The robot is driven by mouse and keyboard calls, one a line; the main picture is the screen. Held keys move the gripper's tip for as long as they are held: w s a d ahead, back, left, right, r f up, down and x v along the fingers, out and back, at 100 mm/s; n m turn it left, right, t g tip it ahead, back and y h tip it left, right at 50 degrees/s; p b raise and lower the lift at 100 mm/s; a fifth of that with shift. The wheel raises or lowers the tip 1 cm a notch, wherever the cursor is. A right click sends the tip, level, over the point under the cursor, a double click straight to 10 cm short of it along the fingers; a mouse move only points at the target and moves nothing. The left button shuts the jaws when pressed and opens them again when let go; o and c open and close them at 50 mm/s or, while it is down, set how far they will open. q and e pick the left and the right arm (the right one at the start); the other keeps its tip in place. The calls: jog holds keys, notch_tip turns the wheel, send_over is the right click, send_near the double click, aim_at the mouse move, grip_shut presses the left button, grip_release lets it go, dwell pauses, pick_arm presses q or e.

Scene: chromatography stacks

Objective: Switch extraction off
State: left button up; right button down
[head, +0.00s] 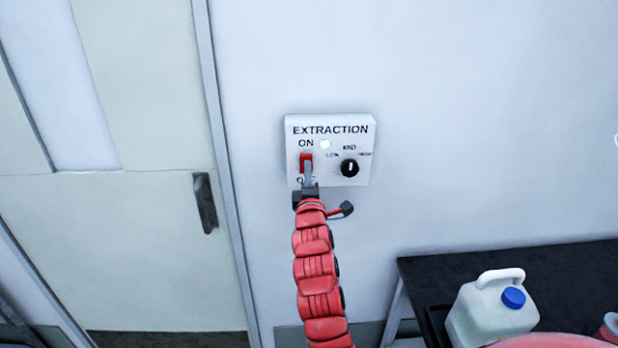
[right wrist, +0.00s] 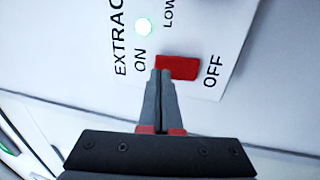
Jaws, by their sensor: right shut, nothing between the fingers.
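The white extraction panel (head: 330,182) is fixed to the wall, with ON and OFF labels, a pale lamp (head: 325,144) and a black knob (head: 349,168). In the right wrist view the lamp (right wrist: 144,27) glows greenish white. The red switch (head: 306,158) sits between ON and OFF; it also shows in the right wrist view (right wrist: 180,68). My right gripper (head: 308,172) is shut and empty, its tips at the switch, near its ON-side end in the right wrist view (right wrist: 162,75). I cannot tell whether they touch. My left gripper is not in view.
A door with a dark handle (head: 205,203) is left of the panel. A black-topped table (head: 430,272) stands at the lower right, with a white jug (head: 490,313) with a blue cap on it. The wall around the panel is bare.

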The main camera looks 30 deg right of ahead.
jog(key=shift+x, duration=0.95)
jog(key=shift+w+r+p, duration=0.15)
jog(key=shift+r+p, duration=0.2)
jog(key=shift+p, duration=0.45)
jog(key=shift+w+d+f+g, duration=0.1)
jog(key=shift+f+g, duration=0.05)
jog(key=shift+g, duration=0.15)
jog(key=shift+f, duration=0.1)
